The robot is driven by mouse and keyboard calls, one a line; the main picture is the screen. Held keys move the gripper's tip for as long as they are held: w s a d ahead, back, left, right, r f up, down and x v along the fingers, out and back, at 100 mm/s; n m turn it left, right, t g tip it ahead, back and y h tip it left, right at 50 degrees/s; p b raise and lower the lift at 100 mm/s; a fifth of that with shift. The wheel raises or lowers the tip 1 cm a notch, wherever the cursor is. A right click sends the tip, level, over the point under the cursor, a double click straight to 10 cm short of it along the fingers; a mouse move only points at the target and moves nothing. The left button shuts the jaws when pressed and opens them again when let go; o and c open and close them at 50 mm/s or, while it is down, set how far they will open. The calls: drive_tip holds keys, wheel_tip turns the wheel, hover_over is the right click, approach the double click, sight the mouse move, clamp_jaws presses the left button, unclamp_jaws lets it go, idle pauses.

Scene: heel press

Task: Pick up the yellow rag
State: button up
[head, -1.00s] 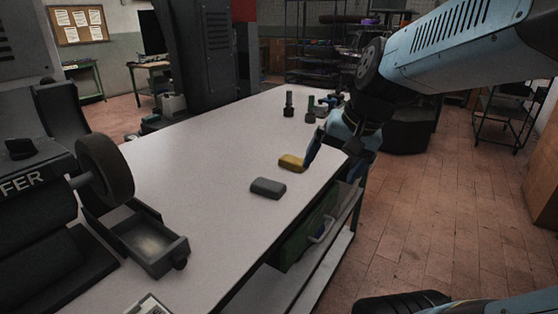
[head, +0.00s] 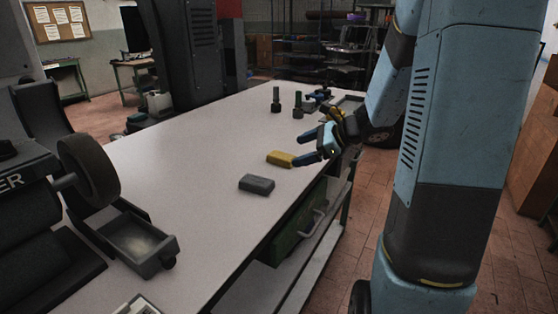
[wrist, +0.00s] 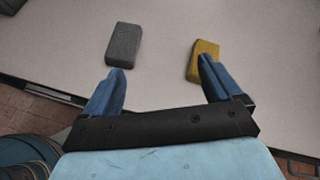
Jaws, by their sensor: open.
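The yellow rag (head: 280,159) is a small folded block lying flat on the pale workbench (head: 190,165), near its right edge. It also shows in the wrist view (wrist: 203,58), partly covered by the right fingertip. My gripper (head: 309,147) is open with nothing between its blue fingers. In the head view its fingertips are just right of the rag, at the bench edge. In the wrist view (wrist: 158,80) the rag is at the right finger, not between the two fingers. I cannot tell whether that finger touches the rag.
A grey block (head: 257,184) of similar size lies nearer on the bench, beyond the left finger in the wrist view. Two dark upright tools (head: 287,102) stand farther back. A machine with a wheel (head: 88,170) and an open metal tray (head: 139,243) stand at left.

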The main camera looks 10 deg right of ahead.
sight(284, 156)
drive_tip(key=w+d+f+m+t, duration=0.1)
drive_tip(key=d+m, duration=0.1)
drive_tip(key=w+d+f+m+t, duration=0.1)
drive_tip(key=w+d, duration=0.1)
drive_tip(key=w+d+f+m, duration=0.2)
drive_tip(key=shift+m+t, duration=0.3)
drive_tip(key=shift+t, duration=0.1)
drive_tip(key=shift+w+a+f, duration=0.1)
drive_tip(key=shift+w+f, duration=0.05)
drive_tip(key=shift+w, duration=0.05)
drive_tip(key=x, duration=1.3)
drive_tip(key=shift+w+a+f, duration=0.1)
drive_tip(key=shift+f, duration=0.1)
drive_tip(key=c, duration=1)
drive_tip(key=shift+c, duration=0.2)
